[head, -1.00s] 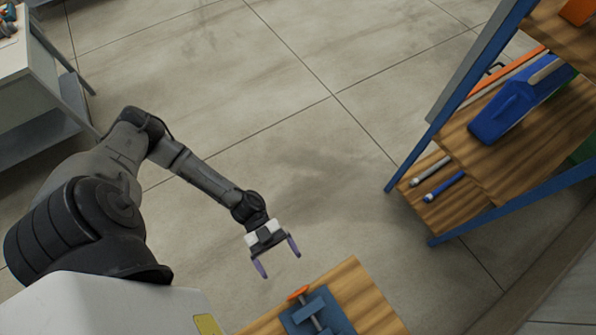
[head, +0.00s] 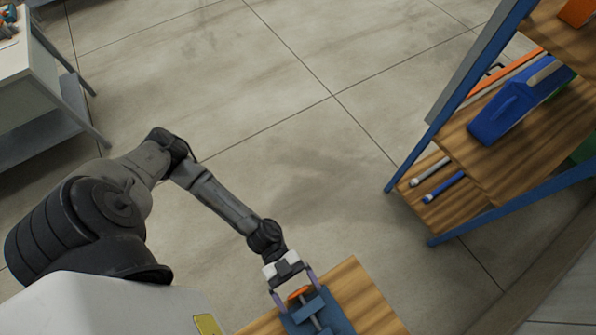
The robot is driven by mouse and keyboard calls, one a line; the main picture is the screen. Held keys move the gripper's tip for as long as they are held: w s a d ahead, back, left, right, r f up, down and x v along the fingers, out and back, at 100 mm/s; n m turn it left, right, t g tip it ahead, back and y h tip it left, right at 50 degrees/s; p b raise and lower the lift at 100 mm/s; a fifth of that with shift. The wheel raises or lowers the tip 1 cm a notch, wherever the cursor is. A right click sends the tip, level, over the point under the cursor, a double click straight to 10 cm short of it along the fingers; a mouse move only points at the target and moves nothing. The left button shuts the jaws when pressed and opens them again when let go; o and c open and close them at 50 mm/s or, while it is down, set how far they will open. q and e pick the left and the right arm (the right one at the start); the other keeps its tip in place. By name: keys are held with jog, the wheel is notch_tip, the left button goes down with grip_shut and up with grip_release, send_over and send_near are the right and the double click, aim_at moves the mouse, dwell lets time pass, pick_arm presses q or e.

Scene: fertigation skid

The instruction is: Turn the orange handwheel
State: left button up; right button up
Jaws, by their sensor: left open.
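The orange handwheel (head: 299,293) is on the far end of a blue fixture (head: 338,318) with a grey shaft, on a wooden board at the bottom of the head view. My left gripper (head: 294,298) is open, with its two purple-tinted fingers on either side of the handwheel. I cannot tell whether the fingers touch it. The lower part of the fixture is cut off by the frame edge. My right gripper is not in view.
A blue-framed wooden shelf rack (head: 452,207) stands at the right, holding a blue scoop-like item (head: 505,112) and rods. A white table (head: 30,75) stands at the upper left. The tiled floor between is clear.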

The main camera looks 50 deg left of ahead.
pick_arm(q)
jog(key=shift+c, duration=0.5)
jog(key=c, duration=0.8)
jog(key=shift+r+m+p, duration=0.1)
jog(key=shift+m+p, duration=0.35)
jog(key=shift+m, duration=0.95)
jog(key=o, duration=0.9)
jog(key=a, duration=1.4)
jog(key=shift+w+b, duration=0.4)
jog(key=shift+b, duration=0.05)
jog(key=shift+d, duration=0.1)
